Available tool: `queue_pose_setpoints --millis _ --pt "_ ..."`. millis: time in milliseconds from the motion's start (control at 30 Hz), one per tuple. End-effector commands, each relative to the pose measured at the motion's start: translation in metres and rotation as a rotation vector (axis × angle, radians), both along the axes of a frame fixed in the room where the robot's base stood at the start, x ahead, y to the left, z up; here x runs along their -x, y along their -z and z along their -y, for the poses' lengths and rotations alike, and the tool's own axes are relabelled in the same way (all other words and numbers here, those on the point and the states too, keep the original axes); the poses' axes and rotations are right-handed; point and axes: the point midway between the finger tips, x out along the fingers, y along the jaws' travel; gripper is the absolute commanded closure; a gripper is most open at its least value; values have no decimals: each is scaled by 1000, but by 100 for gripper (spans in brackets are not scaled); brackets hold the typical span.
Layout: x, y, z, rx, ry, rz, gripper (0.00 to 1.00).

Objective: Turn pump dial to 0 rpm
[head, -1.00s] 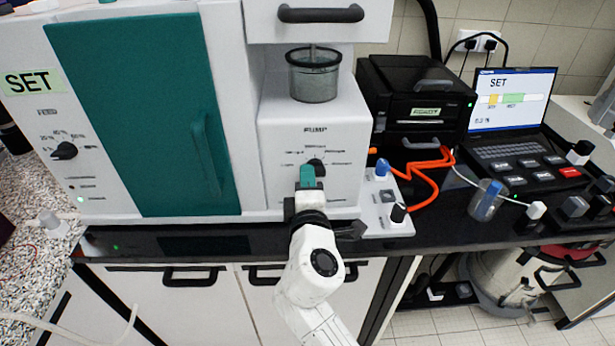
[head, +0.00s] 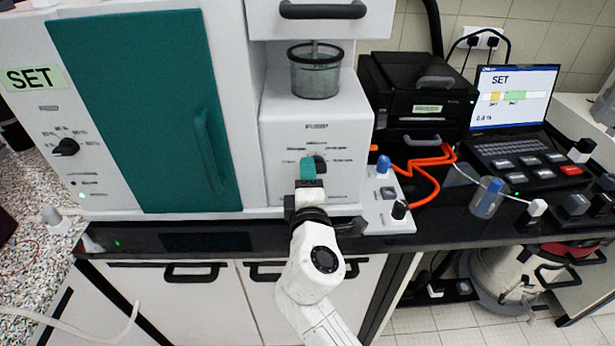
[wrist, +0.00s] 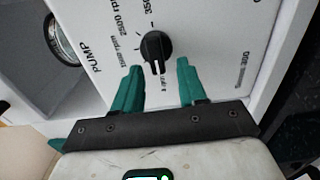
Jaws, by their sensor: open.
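The pump dial (wrist: 156,47) is a black knob on the white pump panel (head: 290,135). In the wrist view its pale pointer line faces toward my gripper, near a small label. Printed rpm marks surround it; 1500, 2500 and part of 350 can be read there. My gripper (wrist: 163,80) has two teal fingers spread apart and empty. The fingertips are just short of the dial, one to each side of its line, not touching as far as I can tell. In the head view the dial (head: 320,163) is partly hidden behind my gripper (head: 308,168).
A glass vessel (head: 315,70) stands above the pump panel. A teal door (head: 140,120) with a handle is at the left. A small switch box (head: 388,205) with blue and black knobs and orange cables (head: 428,175) lie right of the panel. The counter's front edge runs below my gripper.

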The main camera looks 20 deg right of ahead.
Motion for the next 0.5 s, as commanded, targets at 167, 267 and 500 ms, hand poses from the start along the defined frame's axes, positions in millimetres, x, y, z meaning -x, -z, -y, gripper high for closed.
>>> queue_pose_setpoints --millis 167,267,500 --pt "5 1 -2 0 0 0 58" --pt "17 2 -6 0 -2 0 58" --pt "61 3 -21 0 -3 -1 58"
